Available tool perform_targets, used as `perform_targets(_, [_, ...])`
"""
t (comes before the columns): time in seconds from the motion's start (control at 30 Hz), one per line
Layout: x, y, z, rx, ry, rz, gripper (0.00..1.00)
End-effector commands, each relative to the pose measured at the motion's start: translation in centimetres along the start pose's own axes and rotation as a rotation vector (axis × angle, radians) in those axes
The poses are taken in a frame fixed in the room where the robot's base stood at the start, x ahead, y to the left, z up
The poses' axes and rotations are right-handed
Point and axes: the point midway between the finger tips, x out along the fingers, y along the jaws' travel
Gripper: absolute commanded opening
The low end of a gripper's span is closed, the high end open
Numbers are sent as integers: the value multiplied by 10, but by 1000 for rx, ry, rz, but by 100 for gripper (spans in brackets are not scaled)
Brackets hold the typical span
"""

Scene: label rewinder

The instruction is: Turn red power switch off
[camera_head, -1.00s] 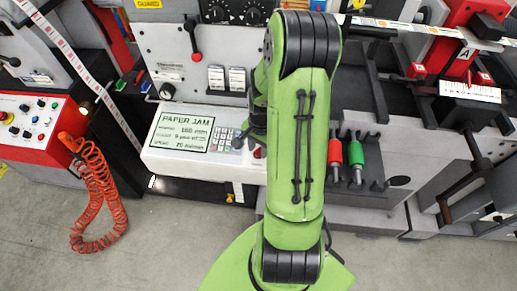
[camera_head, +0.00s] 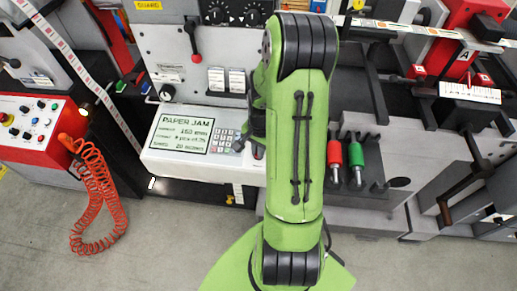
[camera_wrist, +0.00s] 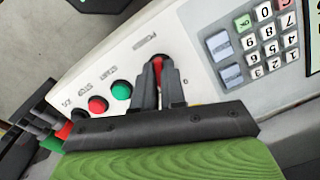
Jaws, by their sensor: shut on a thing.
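The red power switch (camera_wrist: 159,61) sits on the light panel in the wrist view, beside a printed label that seems to read POWER. My gripper (camera_wrist: 155,68) is shut on it, with both dark fingers close together around its sides. Only a little red shows between and beyond the fingertips, so I cannot tell the switch's position. In the head view my green arm covers the switch, and only a dark part near my wrist shows beside the keypad (camera_head: 222,140).
A green button (camera_wrist: 121,90) and a red button (camera_wrist: 98,104) sit close to the left of my fingers. Grey keys (camera_wrist: 218,45) and a number pad lie to the right. The PAPER JAM display (camera_head: 184,133) is left of my arm, with red (camera_head: 335,154) and green (camera_head: 355,154) handles to its right.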

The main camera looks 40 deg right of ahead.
Motion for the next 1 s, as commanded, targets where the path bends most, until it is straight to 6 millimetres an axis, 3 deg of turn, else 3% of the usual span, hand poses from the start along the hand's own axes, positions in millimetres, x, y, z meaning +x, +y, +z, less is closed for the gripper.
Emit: perform_targets(1.0, [3, 0, 2, -745, -9, 105, 0])
